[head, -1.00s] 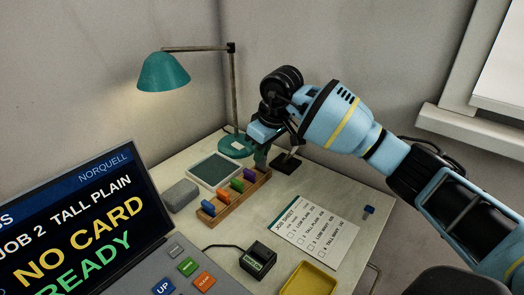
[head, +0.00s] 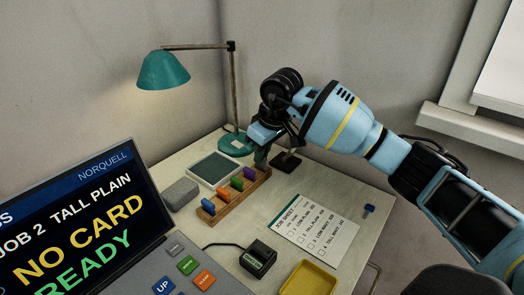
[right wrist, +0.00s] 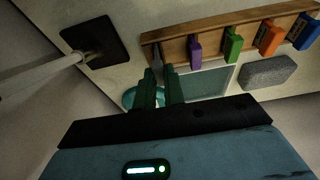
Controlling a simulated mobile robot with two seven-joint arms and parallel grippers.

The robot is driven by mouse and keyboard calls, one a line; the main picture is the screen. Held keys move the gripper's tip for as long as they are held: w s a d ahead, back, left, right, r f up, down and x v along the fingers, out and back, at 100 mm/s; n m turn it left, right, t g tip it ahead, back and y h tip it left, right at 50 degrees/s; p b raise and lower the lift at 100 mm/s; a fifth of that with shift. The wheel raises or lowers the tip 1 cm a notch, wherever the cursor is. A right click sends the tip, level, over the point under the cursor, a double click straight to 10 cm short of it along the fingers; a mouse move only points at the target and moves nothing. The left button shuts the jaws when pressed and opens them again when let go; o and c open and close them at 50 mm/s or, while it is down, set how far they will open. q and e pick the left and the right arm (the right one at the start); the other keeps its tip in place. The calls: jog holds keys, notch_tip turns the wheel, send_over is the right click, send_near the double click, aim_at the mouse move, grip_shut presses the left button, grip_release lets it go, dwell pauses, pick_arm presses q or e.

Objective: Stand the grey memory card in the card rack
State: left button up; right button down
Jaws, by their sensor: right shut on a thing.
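The card rack (head: 232,205) is a wooden strip with blue, orange, green and purple cards standing in it; it also shows in the right wrist view (right wrist: 216,27). My right gripper (head: 261,158) is over the rack's far end, beyond the purple card (head: 250,173). In the right wrist view its green fingers (right wrist: 161,76) are shut on the grey memory card (right wrist: 157,58), a thin grey piece at the end of the rack past the purple card. I cannot tell how deep it sits in the slot. The fingers hide the card in the head view. My left gripper is out of view.
A teal lamp (head: 163,71) and a dark-based stand (head: 286,163) are near the rack's far end. A framed grey-green pad (head: 215,169) and a grey block (head: 180,194) lie left of it. A job sheet (head: 312,229), black box (head: 257,259) and yellow tray (head: 306,280) are in front.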

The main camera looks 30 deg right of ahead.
jog(key=shift+f, duration=0.5)
jog(key=c, duration=1.4)
grip_release()
jog(key=o, duration=0.3)
jog(key=shift+r, duration=0.15)
